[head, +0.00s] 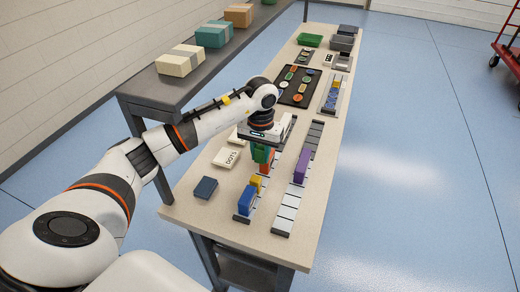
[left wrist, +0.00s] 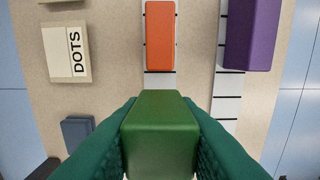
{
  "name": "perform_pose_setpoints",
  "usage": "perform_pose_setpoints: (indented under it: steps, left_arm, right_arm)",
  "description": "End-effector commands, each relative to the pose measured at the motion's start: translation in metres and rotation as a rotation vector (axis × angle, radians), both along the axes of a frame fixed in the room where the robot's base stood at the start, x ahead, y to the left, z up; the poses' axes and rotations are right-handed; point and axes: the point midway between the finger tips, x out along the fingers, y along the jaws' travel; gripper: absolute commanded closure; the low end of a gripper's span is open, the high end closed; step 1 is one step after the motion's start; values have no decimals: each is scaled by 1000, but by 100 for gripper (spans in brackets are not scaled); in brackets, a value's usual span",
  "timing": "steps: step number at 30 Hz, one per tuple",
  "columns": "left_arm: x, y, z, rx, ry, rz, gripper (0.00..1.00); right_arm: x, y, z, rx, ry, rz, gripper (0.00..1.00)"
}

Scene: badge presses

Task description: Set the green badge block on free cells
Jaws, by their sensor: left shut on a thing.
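My left gripper (head: 262,146) is shut on the green badge block (left wrist: 160,135), with a dark green finger on each side of it. The block hangs above the left celled strip (left wrist: 160,80). In the left wrist view an orange block (left wrist: 160,35) sits on that strip, past the green block. In the head view a blue block (head: 246,201) and a yellow block (head: 256,183) stand nearer on the same strip. A purple block (head: 301,166) stands on the right celled strip (head: 287,211), with bare white cells on its near side. My right gripper is not in view.
A box marked DOTS (head: 227,157) and a dark blue block (head: 206,188) lie left of the strips. Farther back are a black tray of round badges (head: 299,86), a green bin (head: 310,40) and grey bins (head: 342,43). A shelf with boxes (head: 180,60) runs along the left.

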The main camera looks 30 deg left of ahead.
Motion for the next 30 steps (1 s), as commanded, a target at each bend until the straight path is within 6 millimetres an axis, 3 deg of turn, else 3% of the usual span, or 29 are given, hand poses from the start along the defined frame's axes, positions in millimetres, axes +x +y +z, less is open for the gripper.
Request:
perform_pose_setpoints:
  steps: [6,18,30]
  left_arm:
    - [-1,-1,-27,-3,2,0,96]
    - [0,0,-75,0,0,-1,96]
    - [0,0,-82,0,0,0,96]
  right_arm:
    - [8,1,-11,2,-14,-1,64]
    - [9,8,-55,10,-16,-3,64]
    - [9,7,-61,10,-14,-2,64]
